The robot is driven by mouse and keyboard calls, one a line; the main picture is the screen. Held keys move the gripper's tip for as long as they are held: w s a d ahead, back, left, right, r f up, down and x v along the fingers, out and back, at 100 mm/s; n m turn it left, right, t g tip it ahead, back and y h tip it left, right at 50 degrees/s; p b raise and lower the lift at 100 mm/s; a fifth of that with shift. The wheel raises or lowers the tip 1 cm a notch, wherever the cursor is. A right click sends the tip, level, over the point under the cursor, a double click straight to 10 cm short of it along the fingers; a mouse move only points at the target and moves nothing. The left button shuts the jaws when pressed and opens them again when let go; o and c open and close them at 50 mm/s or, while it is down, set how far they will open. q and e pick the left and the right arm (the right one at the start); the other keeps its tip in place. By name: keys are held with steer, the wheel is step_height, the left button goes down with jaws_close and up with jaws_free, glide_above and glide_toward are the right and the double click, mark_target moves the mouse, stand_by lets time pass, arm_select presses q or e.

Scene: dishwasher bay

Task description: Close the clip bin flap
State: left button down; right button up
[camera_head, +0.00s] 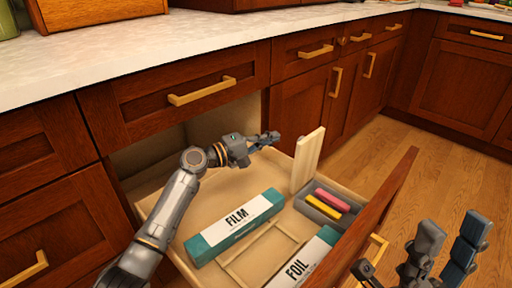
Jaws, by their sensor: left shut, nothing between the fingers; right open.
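The clip bin (311,212) is a small grey compartment in the open drawer, with a pink and a yellow clip showing inside. Its flap (306,162) appears to be the pale wooden panel standing upright at the bin's back left edge, so the bin is uncovered. My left gripper (272,138) is shut and empty, just left of the flap's upper part; I cannot tell whether it touches. My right gripper (450,245) is open and empty at the bottom right, outside the drawer front.
The open drawer (161,182) also holds a FILM box (235,227) and a FOIL box (303,262), with a pale wooden frame between them. The drawer front (372,222) has a brass handle. A white counter (130,50) runs above. Wooden floor at right is clear.

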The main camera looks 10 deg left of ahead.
mark_target(303, 159)
arm_select(q)
steer(key=d, duration=0.5)
steer(key=shift+s, duration=0.4)
